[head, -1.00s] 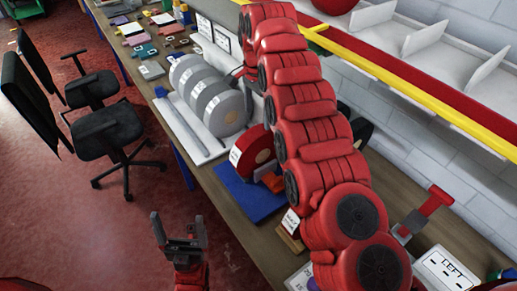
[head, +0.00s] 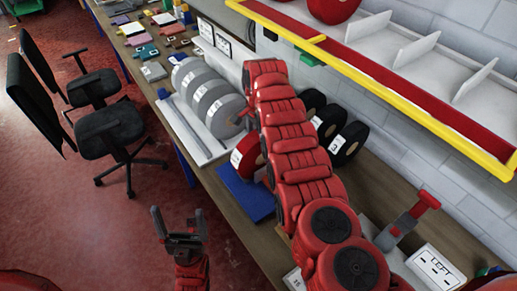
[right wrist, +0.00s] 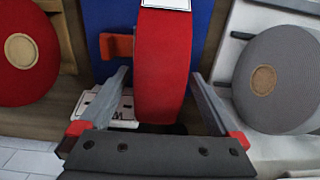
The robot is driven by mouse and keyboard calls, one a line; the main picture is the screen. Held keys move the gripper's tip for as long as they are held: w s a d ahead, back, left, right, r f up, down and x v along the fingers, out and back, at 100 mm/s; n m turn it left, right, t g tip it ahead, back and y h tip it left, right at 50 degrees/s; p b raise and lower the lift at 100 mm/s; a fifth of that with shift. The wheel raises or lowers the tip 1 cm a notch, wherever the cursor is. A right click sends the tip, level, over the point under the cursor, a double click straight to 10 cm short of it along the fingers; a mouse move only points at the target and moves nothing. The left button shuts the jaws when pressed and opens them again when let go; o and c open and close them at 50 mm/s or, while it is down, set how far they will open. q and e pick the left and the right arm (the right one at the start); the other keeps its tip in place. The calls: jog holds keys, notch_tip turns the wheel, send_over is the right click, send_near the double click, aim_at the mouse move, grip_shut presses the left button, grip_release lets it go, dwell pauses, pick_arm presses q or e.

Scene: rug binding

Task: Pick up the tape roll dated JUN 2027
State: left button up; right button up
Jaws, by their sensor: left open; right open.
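In the right wrist view a red tape roll (right wrist: 162,70) stands upright with a white label at its top edge. My right gripper (right wrist: 158,82) is open, with one finger on each side of this roll. In the head view a red roll (head: 249,151) with a white label stands at the blue mat, partly hidden by my right arm. The right fingers are mostly hidden there. No date is legible, so I cannot tell which roll reads JUN 2027. My left gripper (head: 180,225) is open and empty, over the floor beside the bench.
Grey rolls (head: 222,112) stand in a white rack, and one (right wrist: 275,80) is close right of the right gripper. Another red roll (right wrist: 27,60) is at left. Black rolls (head: 348,143) stand by the wall. The blue mat (head: 243,193) has bare room. A yellow-edged shelf (head: 400,98) overhangs.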

jog(key=shift+s+f, duration=0.1)
jog(key=shift+f, duration=0.6)
grip_shut()
